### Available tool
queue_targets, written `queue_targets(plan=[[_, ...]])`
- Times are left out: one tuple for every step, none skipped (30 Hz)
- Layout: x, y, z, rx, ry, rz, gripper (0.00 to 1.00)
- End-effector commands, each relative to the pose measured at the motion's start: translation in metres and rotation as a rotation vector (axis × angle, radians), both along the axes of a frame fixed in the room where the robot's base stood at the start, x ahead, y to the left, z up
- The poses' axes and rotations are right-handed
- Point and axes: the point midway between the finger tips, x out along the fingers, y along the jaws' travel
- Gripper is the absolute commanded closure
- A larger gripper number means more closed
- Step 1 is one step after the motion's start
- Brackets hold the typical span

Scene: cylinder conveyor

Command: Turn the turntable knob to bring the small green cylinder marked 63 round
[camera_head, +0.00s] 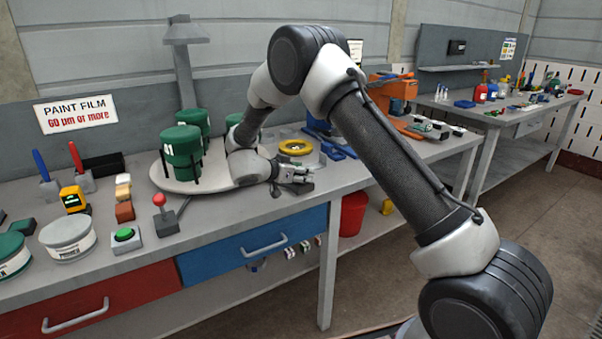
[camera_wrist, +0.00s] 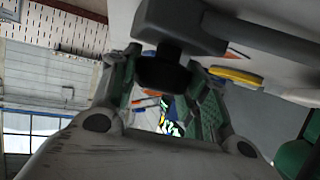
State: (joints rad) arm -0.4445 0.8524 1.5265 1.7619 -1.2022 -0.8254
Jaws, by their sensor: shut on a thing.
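My gripper (camera_head: 292,178) is at the right edge of the pale round turntable (camera_head: 168,184). In the wrist view its fingers (camera_wrist: 165,85) are shut around a dark knob (camera_wrist: 165,72), which joins a grey bar (camera_wrist: 178,25). In the head view the knob is mostly hidden by the gripper. A large green cylinder (camera_head: 181,160) with a white number, perhaps 41, stands at the turntable's front left. Another green cylinder (camera_head: 193,119) stands behind it, and a third (camera_head: 235,120) is partly hidden by my arm. I cannot read a 63 on any of them.
A yellow ring (camera_head: 295,147) sits just behind the gripper. A red-ball lever (camera_head: 160,200) and a green button (camera_head: 125,235) are in front of the turntable. Tins, blocks and tools crowd the bench at left. A second bench (camera_head: 490,115) stands at right.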

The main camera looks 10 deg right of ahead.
Motion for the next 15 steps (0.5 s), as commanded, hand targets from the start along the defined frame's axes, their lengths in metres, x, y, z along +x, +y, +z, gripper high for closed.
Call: queue_targets(plan=[[0.0014, -0.0005, 0.0022, -0.001, -0.005, 0.001, 0.79], [0.0014, -0.0005, 0.0022, -0.001, -0.005, 0.001, 0.53], [0.0014, -0.0005, 0.0022, -0.001, -0.005, 0.001, 0.46], [0.0014, -0.0005, 0.0020, -0.001, -0.005, 0.001, 0.40], [0.0012, -0.0004, 0.0019, -0.001, -0.005, 0.001, 0.36], [0.0011, -0.0004, 0.0017, 0.000, -0.004, 0.000, 0.36], [0.0010, -0.0003, 0.0015, 0.000, -0.003, 0.000, 0.36], [0.0009, -0.0003, 0.0013, 0.000, -0.003, 0.000, 0.36], [0.0007, -0.0002, 0.0012, 0.000, -0.003, 0.000, 0.36], [0.0007, -0.0002, 0.0011, 0.000, -0.003, 0.000, 0.36], [0.0006, -0.0002, 0.0010, 0.000, -0.002, 0.000, 0.36], [0.0006, -0.0002, 0.0009, 0.000, -0.002, 0.001, 0.36], [0.0005, -0.0001, 0.0008, 0.000, -0.002, 0.001, 0.36], [0.0003, 0.0003, 0.0009, 0.000, -0.002, 0.001, 0.36], [-0.0003, 0.0014, 0.0013, 0.000, -0.002, 0.001, 0.36]])
